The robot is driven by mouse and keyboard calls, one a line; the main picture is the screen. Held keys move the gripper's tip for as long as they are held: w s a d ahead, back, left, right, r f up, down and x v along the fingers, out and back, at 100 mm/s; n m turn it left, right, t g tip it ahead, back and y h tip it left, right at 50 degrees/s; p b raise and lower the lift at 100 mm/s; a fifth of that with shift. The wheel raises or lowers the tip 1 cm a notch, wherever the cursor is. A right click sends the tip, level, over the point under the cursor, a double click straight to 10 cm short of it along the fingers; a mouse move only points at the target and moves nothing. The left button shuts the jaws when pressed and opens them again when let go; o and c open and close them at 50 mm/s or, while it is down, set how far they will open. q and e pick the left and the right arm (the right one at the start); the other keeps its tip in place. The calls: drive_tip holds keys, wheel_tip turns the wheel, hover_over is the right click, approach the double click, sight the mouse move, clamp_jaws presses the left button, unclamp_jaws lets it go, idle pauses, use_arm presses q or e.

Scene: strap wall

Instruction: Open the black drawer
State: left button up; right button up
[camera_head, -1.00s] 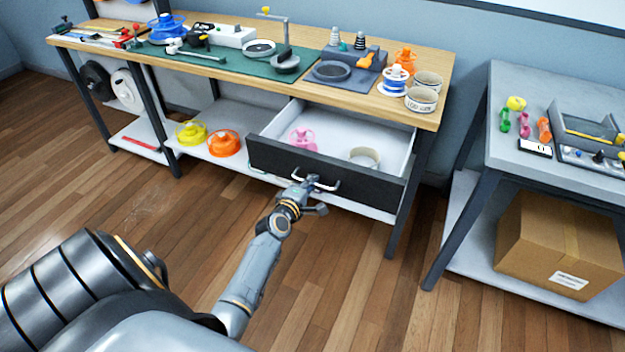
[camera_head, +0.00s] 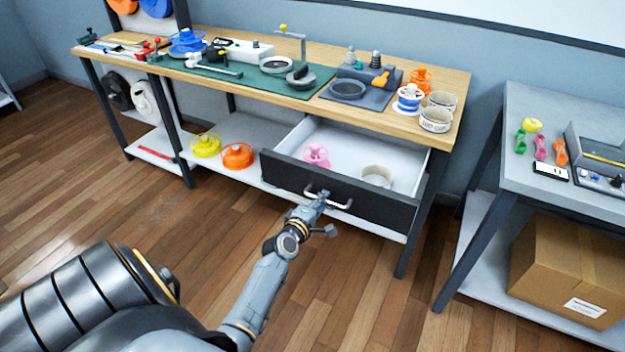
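The black drawer (camera_head: 365,201) is under the right part of the wooden workbench. It is pulled out, and its white inside shows, with a pink spool (camera_head: 315,154) and a cream ring-shaped roll (camera_head: 377,176) in it. The drawer's light metal handle (camera_head: 342,204) is on the front. My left gripper (camera_head: 321,197) is at the left part of this handle, overlapping it in the picture. Its fingers are small and partly hidden, so I cannot tell whether they are closed around the handle. My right gripper is not in view.
The workbench (camera_head: 225,85) carries tools, a green mat and rolls. Yellow (camera_head: 206,144) and orange (camera_head: 237,156) spools are on the lower shelf, left of the drawer. A grey table (camera_head: 560,190) stands at right, with a cardboard box (camera_head: 560,265) below. The floor before the drawer is clear.

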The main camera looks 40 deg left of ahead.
use_arm(q)
drive_tip(key=v, duration=1)
drive_tip(key=shift+s, duration=0.35)
drive_tip(key=s+d+f+m+g+h, duration=0.1)
drive_tip(key=s+d+f+m+g, duration=0.3)
drive_tip(key=f, duration=0.6)
drive_tip(key=s+d+f+m+g+h, duration=0.15)
drive_tip(key=s+d+f+m, duration=0.3)
drive_tip(key=f, duration=0.65)
drive_tip(key=s+d+f+m+g+h, duration=0.15)
drive_tip(key=s+d+f+m, duration=0.35)
drive_tip(key=f, duration=0.5)
drive_tip(key=s+d+f+m+g, duration=0.1)
drive_tip(key=s+f+m+g, duration=0.1)
drive_tip(key=s, duration=0.6)
drive_tip(key=s+d+f+m+g+p, duration=0.1)
drive_tip(key=s+f+m, duration=0.3)
drive_tip(key=s, duration=0.5)
drive_tip(key=s+d+f+m+g, duration=0.1)
drive_tip(key=s+f+m+g, duration=0.3)
drive_tip(key=s+f, duration=0.2)
drive_tip(key=shift+s, duration=1.25)
